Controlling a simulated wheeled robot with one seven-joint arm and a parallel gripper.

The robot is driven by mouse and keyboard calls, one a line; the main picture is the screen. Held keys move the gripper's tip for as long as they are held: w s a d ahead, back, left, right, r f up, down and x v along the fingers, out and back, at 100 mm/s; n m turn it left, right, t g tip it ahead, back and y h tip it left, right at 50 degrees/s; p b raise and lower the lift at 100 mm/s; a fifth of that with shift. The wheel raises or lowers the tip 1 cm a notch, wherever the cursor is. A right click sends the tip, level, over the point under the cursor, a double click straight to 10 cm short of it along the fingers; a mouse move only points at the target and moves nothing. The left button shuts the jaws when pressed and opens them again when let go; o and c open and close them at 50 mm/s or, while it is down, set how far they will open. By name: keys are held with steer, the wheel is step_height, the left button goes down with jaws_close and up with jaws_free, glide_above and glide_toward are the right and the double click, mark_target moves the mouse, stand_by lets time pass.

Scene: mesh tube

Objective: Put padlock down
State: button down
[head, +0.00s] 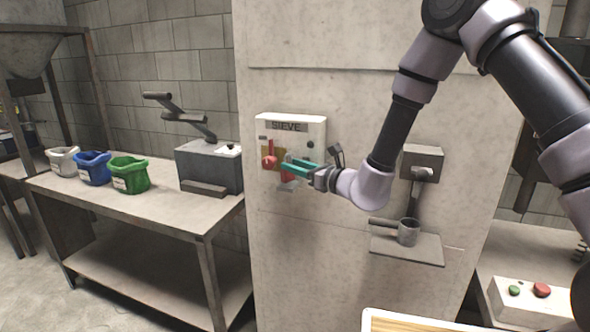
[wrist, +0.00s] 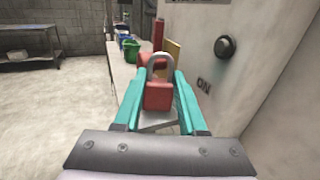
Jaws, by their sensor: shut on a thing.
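A red padlock (wrist: 158,97) with a pale metal shackle sits between the teal fingers of my gripper (wrist: 160,90) in the wrist view. My gripper (head: 296,168) is shut on it, in front of the white SIEVE box (head: 315,132) on the pillar. In the head view the padlock is mostly hidden by the fingers. A red knob or handle (head: 269,162) is on the box, left of the fingertips. It cannot be told whether the shackle touches the box.
A metal table (head: 150,213) at left holds a white bag (head: 63,162), a blue bag (head: 92,170), a green bag (head: 129,176) and a grey press-like device (head: 210,165). Bare tabletop lies in front of them. A small shelf (head: 420,250) with a metal cup (head: 408,232) sits below my arm.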

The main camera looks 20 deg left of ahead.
steer(key=shift+f, duration=0.45)
steer(key=shift+f, duration=0.15)
steer(key=c, duration=0.8)
jaws_free()
steer(key=shift+o, duration=0.2)
